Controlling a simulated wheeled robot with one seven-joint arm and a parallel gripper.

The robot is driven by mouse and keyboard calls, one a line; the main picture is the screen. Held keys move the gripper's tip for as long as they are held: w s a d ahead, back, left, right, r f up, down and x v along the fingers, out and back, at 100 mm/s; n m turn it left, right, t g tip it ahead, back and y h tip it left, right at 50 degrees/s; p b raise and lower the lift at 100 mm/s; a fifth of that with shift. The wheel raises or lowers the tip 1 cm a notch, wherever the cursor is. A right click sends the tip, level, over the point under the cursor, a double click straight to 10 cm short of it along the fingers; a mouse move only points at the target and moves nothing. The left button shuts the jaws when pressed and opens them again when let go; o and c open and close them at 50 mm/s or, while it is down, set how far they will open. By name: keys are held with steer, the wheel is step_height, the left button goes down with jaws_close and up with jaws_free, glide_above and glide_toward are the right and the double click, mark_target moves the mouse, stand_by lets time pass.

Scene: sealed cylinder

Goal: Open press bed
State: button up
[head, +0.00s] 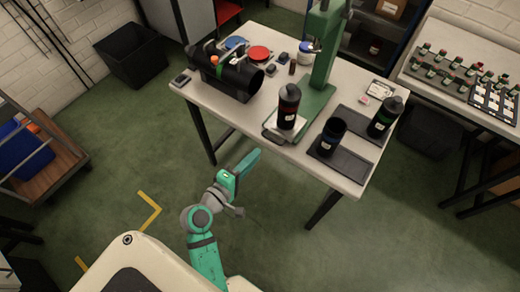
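A green press (321,62) stands on the white table. Its bed (310,108) is the flat green base at the front of its column. A black cylinder (289,104) with a reddish band and a white label stands upright on or just in front of the bed, over a pale plate. The cylinder covers part of the bed. My teal and grey arm is low in front of the table, over the floor. Its far end, where my gripper (248,162) seems to be, is apart from the press and table. I cannot make out the fingers.
A dark cup (329,136) and a black bottle (384,117) stand on dark mats at the table's right. A black tube (228,76) lies in a holder at the left. Red and blue discs sit behind it. The green floor before the table is clear.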

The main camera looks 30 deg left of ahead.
steer(key=shift+s+r, duration=0.25)
steer(key=shift+s, duration=1.05)
steer(key=s+d+f+m+g+y, duration=0.3)
steer(key=s+d+f+m, duration=0.3)
steer(key=s+d+f, duration=0.3)
steer(key=s+d+r+m+t+h, duration=0.1)
steer(key=s+d+r+m, duration=0.3)
steer(key=d, duration=0.4)
steer(key=s+d+r+m+t+h, duration=0.1)
steer(key=s+d+r+m, duration=0.3)
steer(key=d+m, duration=0.3)
steer(key=shift+s+d+r+m+t, duration=0.3)
steer(key=shift+s+d+r, duration=0.1)
steer(key=shift+r, duration=0.05)
